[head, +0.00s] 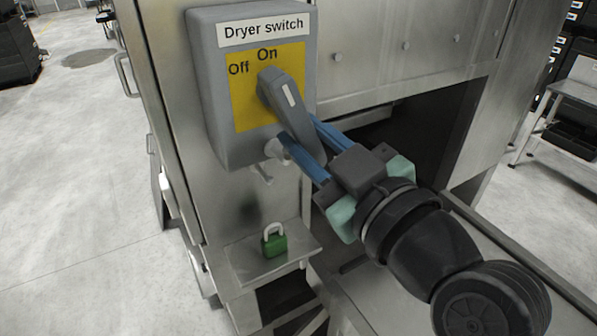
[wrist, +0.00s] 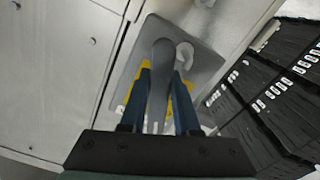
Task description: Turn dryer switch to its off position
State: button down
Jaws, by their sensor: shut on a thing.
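The dryer switch is a grey box (head: 205,70) on the steel cabinet, labelled "Dryer switch". Its yellow plate (head: 243,100) reads "Off" at the left and "On" at the top. The grey switch handle (head: 283,95), with a white mark, runs from near "On" down to the lower right. My gripper (head: 298,128) comes from the lower right, its blue fingers on either side of the handle, shut on it. In the wrist view the handle (wrist: 162,62) lies between the fingers (wrist: 161,72). The fingers partly cover the plate there.
A green padlock (head: 274,245) stands on a small steel shelf (head: 245,268) below the box. A light round fitting (head: 274,148) juts from the box's lower edge. A dark opening (head: 430,130) lies behind my arm. Dark bins (wrist: 280,100) show at the right in the wrist view.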

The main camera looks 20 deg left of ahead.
jog(key=n+b, duration=0.2)
jog(key=w+d+n+b, duration=0.1)
jog(key=b, duration=0.2)
jog(key=shift+r+n, duration=0.1)
jog(key=shift+n, duration=0.3)
jog(key=n+b, duration=0.2)
jog(key=b, duration=0.1)
jog(key=r+n+b, duration=0.1)
jog(key=shift+w+d+r+n, duration=0.1)
jog(key=shift+w+d+n, duration=0.2)
jog(key=shift+w, duration=0.1)
jog(key=n+b, duration=0.1)
jog(key=r+n+b, duration=0.1)
jog(key=n+b, duration=0.1)
jog(key=shift+w+d+r, duration=0.1)
jog(key=shift+w+r, duration=0.1)
jog(key=shift+r, duration=0.1)
jog(key=shift+r+n+b, duration=0.35)
jog(key=shift+n+b, duration=0.15)
jog(key=shift+n, duration=0.25)
jog(key=shift+r+n+b, duration=0.3)
jog(key=shift+n+b, duration=0.15)
jog(key=shift+n, duration=0.3)
jog(key=shift+r, duration=0.1)
jog(key=c, duration=0.6)
grip_release()
jog(key=shift+c, duration=0.2)
